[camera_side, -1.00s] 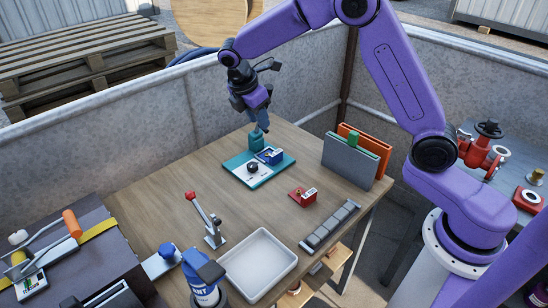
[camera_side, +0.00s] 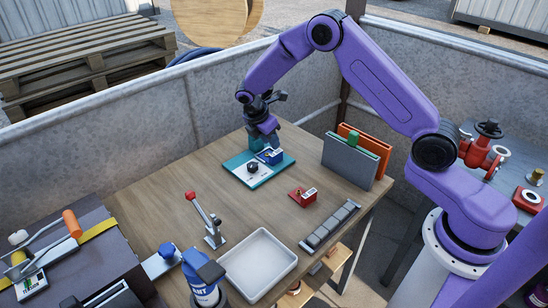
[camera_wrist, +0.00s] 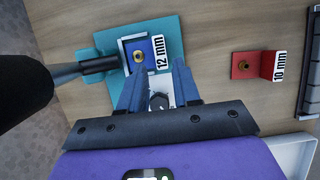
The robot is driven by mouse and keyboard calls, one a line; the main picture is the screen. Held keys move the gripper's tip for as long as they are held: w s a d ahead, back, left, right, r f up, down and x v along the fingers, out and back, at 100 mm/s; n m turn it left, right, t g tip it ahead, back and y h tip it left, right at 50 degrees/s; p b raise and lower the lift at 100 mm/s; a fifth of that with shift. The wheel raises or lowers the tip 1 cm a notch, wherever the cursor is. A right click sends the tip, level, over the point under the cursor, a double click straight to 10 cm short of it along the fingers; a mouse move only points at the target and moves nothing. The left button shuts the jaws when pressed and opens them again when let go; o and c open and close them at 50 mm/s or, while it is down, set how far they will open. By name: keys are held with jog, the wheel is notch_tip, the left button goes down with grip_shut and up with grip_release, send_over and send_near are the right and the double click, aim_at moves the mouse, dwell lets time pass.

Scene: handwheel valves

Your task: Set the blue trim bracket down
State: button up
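The blue trim bracket (camera_side: 269,156), with a white "12 mm" label, rests on the teal fixture plate (camera_side: 233,164). In the wrist view the bracket (camera_wrist: 134,48) lies just beyond my fingertips, with a brass ring on its base. My gripper (camera_side: 273,146) is right above the bracket, pointing down. In the wrist view my two fingers (camera_wrist: 160,68) stand apart, one on each side of the label's near end. I cannot tell whether they touch the bracket. A black hex-headed knob (camera_wrist: 159,101) on a white plate shows between the fingers.
A red bracket (camera_side: 302,196) labelled "10 mm" stands to the right. Grey and orange upright panels (camera_side: 350,161) stand behind it. A white tray (camera_side: 258,263), a red-knobbed lever (camera_side: 207,220) and a grey segmented strip (camera_side: 330,226) are nearer. The middle of the table is clear.

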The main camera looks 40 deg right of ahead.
aim_at(276, 152)
jog(key=shift+x, duration=2.95)
grip_shut()
